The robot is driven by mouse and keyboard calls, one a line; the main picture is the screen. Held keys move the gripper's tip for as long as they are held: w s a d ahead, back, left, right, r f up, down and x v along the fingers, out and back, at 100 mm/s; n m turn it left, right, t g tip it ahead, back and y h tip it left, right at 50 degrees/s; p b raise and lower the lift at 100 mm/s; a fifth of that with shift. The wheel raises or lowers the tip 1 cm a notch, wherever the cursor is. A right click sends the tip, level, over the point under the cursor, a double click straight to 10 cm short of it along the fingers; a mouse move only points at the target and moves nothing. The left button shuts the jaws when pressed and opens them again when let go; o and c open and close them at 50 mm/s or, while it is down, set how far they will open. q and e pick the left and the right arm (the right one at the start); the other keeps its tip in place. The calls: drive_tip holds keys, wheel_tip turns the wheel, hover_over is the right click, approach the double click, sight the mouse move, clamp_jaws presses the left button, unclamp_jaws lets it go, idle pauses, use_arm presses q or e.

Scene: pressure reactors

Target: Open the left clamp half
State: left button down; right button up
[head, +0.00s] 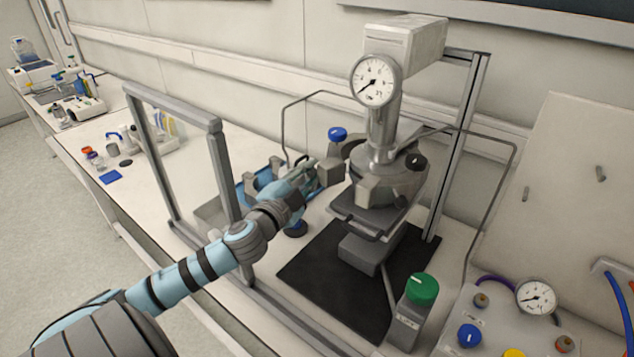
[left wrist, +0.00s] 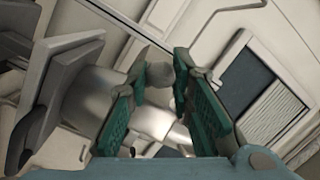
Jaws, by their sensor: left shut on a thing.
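The pressure reactor (head: 384,150) stands in its frame, with a gauge on top and a grey clamp around its head. A blocky grey part of the left clamp half (head: 331,173) stands out at the left of the reactor head. My left gripper (head: 317,173) reaches it from the left and is shut on it. In the left wrist view a rounded grey piece of the clamp half (left wrist: 157,69) lies between the green-padded fingers of the left gripper (left wrist: 161,76). How far the clamp half is swung is hard to tell. My right gripper is not in view.
A grey frame post (head: 222,170) stands close to my left arm. A blue rack (head: 262,182) lies behind the gripper. A blue knob (head: 337,134) is just above it.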

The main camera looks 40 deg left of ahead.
use_arm(q)
drive_tip(key=w+a, duration=0.3)
drive_tip(key=a, duration=0.3)
drive_tip(key=shift+w, duration=0.3)
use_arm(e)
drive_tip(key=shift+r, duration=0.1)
use_arm(q)
drive_tip(key=c, duration=1.6)
unclamp_jaws()
drive_tip(key=shift+o, duration=0.9)
drive_tip(key=shift+s, duration=0.15)
